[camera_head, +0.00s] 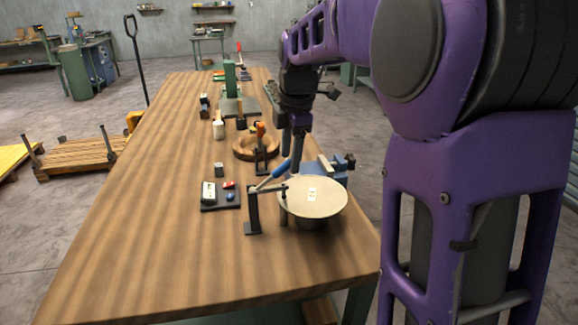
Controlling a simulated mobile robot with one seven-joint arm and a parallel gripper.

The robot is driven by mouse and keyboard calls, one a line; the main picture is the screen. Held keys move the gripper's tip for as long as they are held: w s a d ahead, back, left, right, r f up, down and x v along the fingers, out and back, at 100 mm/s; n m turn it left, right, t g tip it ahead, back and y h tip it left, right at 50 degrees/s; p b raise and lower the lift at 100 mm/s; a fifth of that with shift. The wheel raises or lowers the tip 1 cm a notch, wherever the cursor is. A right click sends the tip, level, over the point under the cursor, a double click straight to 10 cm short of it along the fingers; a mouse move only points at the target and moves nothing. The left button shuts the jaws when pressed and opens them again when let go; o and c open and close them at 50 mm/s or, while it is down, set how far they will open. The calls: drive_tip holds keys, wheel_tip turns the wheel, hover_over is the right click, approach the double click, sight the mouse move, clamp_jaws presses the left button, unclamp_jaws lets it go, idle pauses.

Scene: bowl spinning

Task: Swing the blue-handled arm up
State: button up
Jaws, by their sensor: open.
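The blue-handled arm (266,183) is a dark lever on a black upright post (253,213), beside a round pale disc (325,204) with a small white label. Its blue handle (281,169) slants up to the right, and the dark part lies low by the disc's left edge. My gripper (293,160) points down just behind and right of the blue handle's upper end. It is open. Whether the handle lies between the fingers or only near them, I cannot tell.
A small black tray (209,207) with red and blue items lies left of the post. A round wooden ring (243,153) with an orange-handled tool and a blue vise-like block (328,176) stand close behind. The table's left front (130,255) is clear.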

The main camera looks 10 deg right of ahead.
drive_tip(key=shift+x, duration=1.25)
clamp_jaws()
idle(0.5)
